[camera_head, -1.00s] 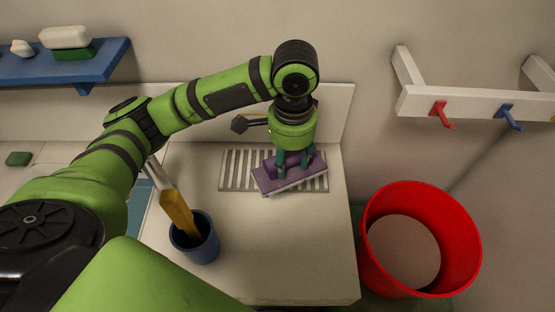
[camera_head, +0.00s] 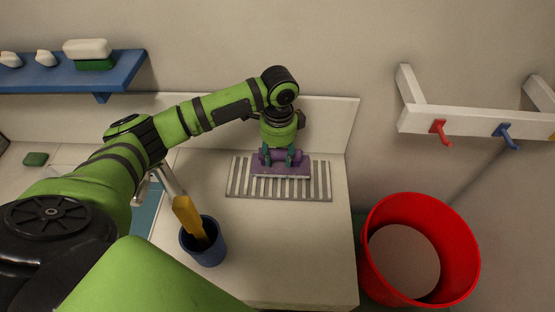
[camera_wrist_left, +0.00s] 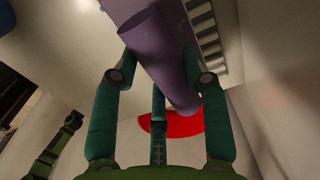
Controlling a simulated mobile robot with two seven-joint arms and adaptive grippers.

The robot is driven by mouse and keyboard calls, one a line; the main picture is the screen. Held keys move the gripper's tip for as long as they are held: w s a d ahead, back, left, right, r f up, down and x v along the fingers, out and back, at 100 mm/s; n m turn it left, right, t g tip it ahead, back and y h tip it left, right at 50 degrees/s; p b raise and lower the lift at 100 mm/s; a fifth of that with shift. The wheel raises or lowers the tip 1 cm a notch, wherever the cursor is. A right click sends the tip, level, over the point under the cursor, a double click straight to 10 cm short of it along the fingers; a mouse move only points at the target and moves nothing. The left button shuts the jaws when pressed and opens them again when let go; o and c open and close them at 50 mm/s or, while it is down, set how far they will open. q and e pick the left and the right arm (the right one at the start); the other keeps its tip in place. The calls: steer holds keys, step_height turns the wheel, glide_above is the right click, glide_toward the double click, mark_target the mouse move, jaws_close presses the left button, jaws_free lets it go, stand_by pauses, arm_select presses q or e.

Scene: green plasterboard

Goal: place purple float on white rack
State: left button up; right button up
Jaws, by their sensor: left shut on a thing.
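The purple float (camera_head: 282,169) is in my left gripper (camera_head: 281,158), over the back part of the white slatted rack (camera_head: 320,182) on the counter. Its long side now runs nearly along the rack's length. In the left wrist view, the green fingers of my left gripper (camera_wrist_left: 158,75) close on the float's purple handle (camera_wrist_left: 160,50), and some rack slats (camera_wrist_left: 204,30) show beside it. Whether the float touches the slats or hovers just above them, I cannot tell. My right gripper is not in view.
A blue cup (camera_head: 207,246) holding a yellow-handled tool stands at the front left of the rack. A red bucket (camera_head: 455,270) is right of the counter. A white hook rail (camera_head: 470,122) and a blue shelf (camera_head: 125,70) are on the wall.

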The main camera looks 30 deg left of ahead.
mark_target(278, 161)
arm_select(q)
steer(key=shift+w+a+f, duration=0.1)
steer(key=shift+f, duration=0.1)
step_height(278, 161, down, 3)
steer(key=shift+f+p, duration=0.1)
steer(key=shift+p, duration=0.6)
steer(key=shift+f, duration=0.3)
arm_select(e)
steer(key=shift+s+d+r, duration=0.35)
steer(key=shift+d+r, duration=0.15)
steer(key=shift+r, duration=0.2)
arm_select(q)
steer(key=shift+f, duration=0.15)
steer(key=o, duration=1.3)
steer(key=shift+c, duration=0.2)
steer(key=shift+r, duration=0.55)
step_height(278, 161, up, 11)
steer(key=shift+r+b, duration=0.15)
steer(key=shift+b, duration=1)
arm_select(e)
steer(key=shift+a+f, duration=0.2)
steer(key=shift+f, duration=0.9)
